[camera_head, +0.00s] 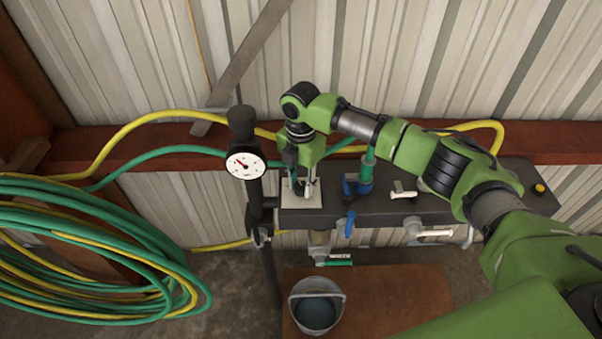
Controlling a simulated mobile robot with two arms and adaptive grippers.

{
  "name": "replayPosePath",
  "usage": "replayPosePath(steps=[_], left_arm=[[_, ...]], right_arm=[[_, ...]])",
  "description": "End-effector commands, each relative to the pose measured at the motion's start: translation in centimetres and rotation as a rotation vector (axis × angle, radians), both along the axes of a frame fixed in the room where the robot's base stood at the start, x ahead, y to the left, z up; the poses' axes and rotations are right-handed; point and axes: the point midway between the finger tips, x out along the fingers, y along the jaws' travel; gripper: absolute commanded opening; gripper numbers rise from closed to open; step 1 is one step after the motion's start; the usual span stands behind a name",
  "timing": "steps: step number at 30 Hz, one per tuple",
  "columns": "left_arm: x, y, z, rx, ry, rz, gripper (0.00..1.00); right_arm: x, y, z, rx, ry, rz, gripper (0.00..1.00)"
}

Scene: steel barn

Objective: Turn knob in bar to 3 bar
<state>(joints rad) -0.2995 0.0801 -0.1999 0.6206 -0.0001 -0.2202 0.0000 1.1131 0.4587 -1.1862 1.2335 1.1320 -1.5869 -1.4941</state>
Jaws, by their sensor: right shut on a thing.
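My right gripper (302,184) comes in from the right and points down at a small white plate (301,202) on the left end of the dark bench. Its fingers are shut on the knob at this plate, which they mostly hide. The scale around the knob is too small to read. Left of it a round white gauge (245,166) with a red needle sits on a black upright fitting. The needle points to the upper left; its numbers cannot be read. My left gripper is not in view.
Blue-handled and white-handled valves (405,191) stand on the dark bench (385,208) right of the gripper. A green hose (150,156) and a yellow hose (150,117) run behind. Coiled hoses (90,245) hang at left. A bucket (299,291) stands below.

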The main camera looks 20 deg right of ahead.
Motion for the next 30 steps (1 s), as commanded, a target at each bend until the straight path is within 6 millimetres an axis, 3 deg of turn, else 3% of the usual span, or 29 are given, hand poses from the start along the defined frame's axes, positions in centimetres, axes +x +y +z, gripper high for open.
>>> replayPosePath(steps=[1,9,30], left_arm=[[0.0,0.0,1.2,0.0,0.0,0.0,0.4],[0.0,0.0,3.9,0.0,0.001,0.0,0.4],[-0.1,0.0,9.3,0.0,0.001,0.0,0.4]], right_arm=[[-0.1,0.1,0.5,0.002,0.004,-0.046,0.06],[-0.1,0.1,0.5,0.0,0.004,-0.302,0.06],[0.0,0.1,0.3,-0.002,0.002,-0.956,0.06]])
